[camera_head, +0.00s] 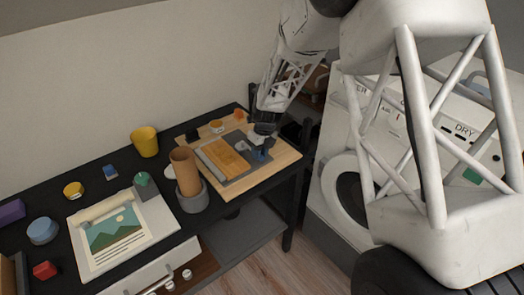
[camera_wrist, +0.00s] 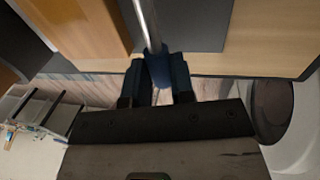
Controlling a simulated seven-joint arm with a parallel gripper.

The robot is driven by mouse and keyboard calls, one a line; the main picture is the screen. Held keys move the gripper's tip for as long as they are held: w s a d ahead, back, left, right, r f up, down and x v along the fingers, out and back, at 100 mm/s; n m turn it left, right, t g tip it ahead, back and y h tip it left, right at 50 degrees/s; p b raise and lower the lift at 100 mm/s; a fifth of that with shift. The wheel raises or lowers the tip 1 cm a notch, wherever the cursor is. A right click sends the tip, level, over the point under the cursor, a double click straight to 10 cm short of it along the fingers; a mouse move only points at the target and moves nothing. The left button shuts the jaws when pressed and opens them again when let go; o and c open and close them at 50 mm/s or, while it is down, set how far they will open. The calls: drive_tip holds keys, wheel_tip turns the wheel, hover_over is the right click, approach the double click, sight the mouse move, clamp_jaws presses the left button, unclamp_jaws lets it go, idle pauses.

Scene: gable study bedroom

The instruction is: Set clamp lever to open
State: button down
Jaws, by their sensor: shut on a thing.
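The clamp lever (camera_wrist: 148,28) is a thin metal rod with a blue grip in the wrist view. My gripper (camera_wrist: 158,72) is shut on the blue grip, one dark finger on each side. In the head view my gripper (camera_head: 264,130) is at the right part of a grey plate (camera_head: 238,181) on a light wooden board. A blue part (camera_head: 265,153) of the clamp shows just below it. An orange-brown wood block (camera_head: 228,158) lies on the plate left of the gripper. My fingers hide part of the lever, and its exact angle is hard to tell.
The board (camera_head: 285,163) sits at the right end of a black desk (camera_head: 115,166). A white washer-like machine (camera_head: 335,190) is close on the right.

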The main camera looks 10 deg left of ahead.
drive_tip(key=shift+s+a, duration=0.1)
idle(0.4)
drive_tip(key=c, duration=1)
unclamp_jaws()
drive_tip(key=shift+r, duration=0.2)
drive_tip(key=shift+w+d+r, duration=0.15)
drive_tip(key=shift+d+r, duration=0.05)
drive_tip(key=shift+r, duration=1)
drive_tip(key=shift+w+d+r, duration=0.15)
drive_tip(key=shift+w+r, duration=0.05)
drive_tip(key=shift+r, duration=1.05)
drive_tip(key=shift+w+d+r, duration=0.15)
drive_tip(key=shift+d+r, duration=0.05)
drive_tip(key=shift+r, duration=1)
